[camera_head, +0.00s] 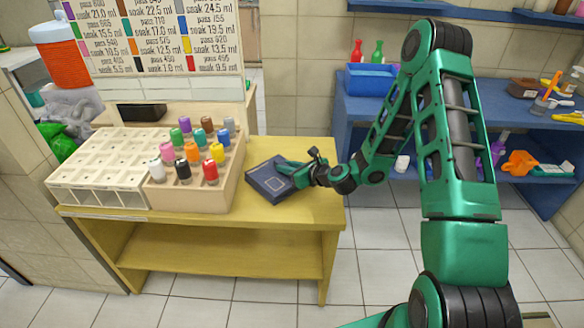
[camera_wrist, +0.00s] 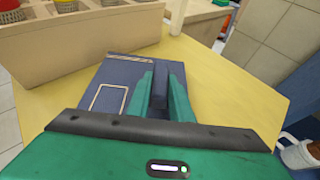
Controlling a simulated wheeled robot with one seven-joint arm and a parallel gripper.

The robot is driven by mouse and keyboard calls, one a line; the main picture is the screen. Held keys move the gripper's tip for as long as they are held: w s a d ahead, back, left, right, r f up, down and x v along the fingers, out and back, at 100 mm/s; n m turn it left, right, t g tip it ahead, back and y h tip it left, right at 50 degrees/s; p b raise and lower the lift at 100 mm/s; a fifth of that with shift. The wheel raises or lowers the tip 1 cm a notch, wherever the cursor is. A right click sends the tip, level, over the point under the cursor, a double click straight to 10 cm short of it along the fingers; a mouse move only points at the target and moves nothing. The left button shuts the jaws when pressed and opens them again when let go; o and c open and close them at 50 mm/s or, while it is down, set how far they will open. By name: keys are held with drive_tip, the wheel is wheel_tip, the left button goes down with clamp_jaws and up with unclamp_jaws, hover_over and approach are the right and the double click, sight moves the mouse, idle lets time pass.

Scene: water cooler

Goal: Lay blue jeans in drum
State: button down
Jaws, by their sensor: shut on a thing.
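The blue jeans (camera_head: 268,184) show as a flat, dark blue square bundle with a pale outlined patch, lying at the right part of the yellow table top. They also show in the wrist view (camera_wrist: 117,72). My gripper (camera_head: 285,168) reaches in from the right, over the bundle. In the wrist view my gripper (camera_wrist: 159,92) has its two green fingers on either side of a raised dark blue part of the bundle, shut on it. The bundle seems to rest on the table; any small gap under it cannot be told. I see no drum in either view.
The yellow table (camera_head: 200,246) also carries a wooden rack (camera_head: 210,185) of colored bobbins and a pale compartment tray (camera_head: 105,170), left of the jeans. An orange drink cooler (camera_head: 62,62) stands behind at left. Blue shelving (camera_head: 372,110) is at right. Tiled floor between is clear.

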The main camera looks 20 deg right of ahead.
drive_tip(key=c, duration=1.6)
unclamp_jaws()
drive_tip(key=v, duration=1.2)
drive_tip(key=shift+d, duration=0.1)
